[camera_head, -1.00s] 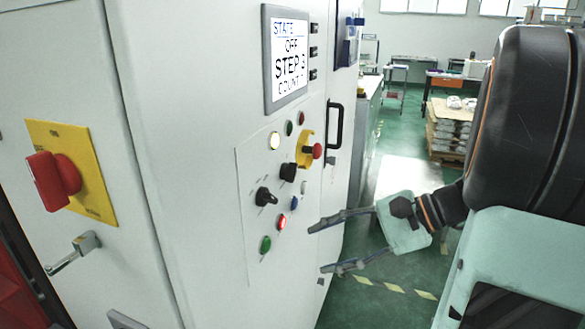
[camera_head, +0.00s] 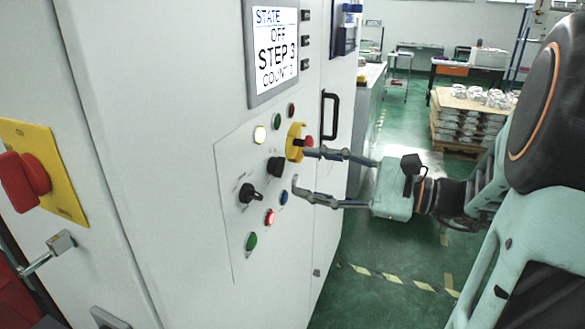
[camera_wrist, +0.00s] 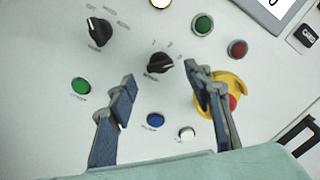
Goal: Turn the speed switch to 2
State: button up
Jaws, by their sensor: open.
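The speed switch (camera_wrist: 160,67) is a small black knob on the white control panel, marked with small numbers. Its white pointer line points to the right in the wrist view, seemingly toward the 3. It also shows in the head view (camera_head: 276,167), left of my fingertips. My gripper (camera_head: 300,168) is open and empty, facing the panel. In the wrist view my gripper (camera_wrist: 160,73) has one finger on each side of the knob, with gaps between; whether the tips reach its depth I cannot tell. The display (camera_head: 274,46) reads STATE OFF, STEP 3.
A yellow-collared red emergency button (camera_wrist: 222,94) is close to my right finger in the wrist view. Another black selector (camera_wrist: 97,32), a blue button (camera_wrist: 155,121) and a green button (camera_wrist: 82,87) are nearby. A black door handle (camera_head: 330,117) projects beyond the panel.

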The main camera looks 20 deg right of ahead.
aim_at(277, 167)
jog(key=shift+x, duration=2.1)
jog(key=shift+c, duration=0.4)
jog(key=c, duration=1.1)
